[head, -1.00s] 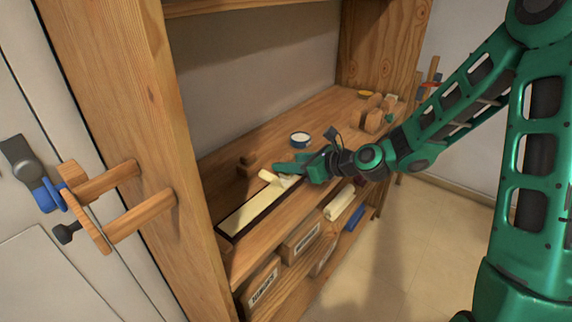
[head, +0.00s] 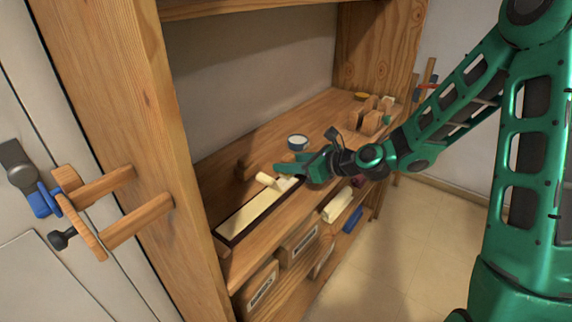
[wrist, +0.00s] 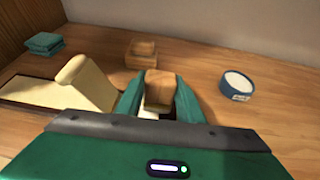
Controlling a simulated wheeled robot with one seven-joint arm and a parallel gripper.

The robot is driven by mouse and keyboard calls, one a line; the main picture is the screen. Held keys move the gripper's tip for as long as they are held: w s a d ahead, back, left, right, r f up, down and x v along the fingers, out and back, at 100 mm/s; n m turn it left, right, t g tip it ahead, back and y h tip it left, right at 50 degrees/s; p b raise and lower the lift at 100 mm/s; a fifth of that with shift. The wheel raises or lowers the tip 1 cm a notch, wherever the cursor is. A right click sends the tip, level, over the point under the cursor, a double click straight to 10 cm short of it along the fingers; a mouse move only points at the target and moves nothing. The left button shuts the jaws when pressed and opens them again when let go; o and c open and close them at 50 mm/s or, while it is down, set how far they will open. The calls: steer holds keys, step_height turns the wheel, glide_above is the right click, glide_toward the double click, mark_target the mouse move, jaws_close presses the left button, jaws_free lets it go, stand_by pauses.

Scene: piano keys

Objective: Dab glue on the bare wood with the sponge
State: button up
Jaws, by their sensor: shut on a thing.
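In the wrist view my gripper (wrist: 160,104) has its green fingers closed on a tan block (wrist: 160,88), which I take to be the sponge. Its underside is hidden. In the head view my gripper (head: 280,168) is over the right end of a long pale strip, the piano key (head: 250,212), on a dark base. A cream piece (wrist: 85,82) stands tilted at the key's end, left of my gripper; it also shows in the head view (head: 265,179). The blue glue pot (wrist: 238,86) with white contents stands to the right. I cannot tell whether the block touches the key.
A small wooden box (wrist: 141,56) stands behind my gripper. Folded teal cloths (wrist: 43,43) lie at the back left. Several wooden blocks (head: 372,122) stand at the bench's far right. A thick wooden post (head: 110,130) bounds the bench on the left; boxes (head: 262,284) sit on the shelf below.

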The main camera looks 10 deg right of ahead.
steer(key=shift+w+d+r, duration=0.1)
steer(key=shift+d+r, duration=0.05)
steer(key=shift+r, duration=3.75)
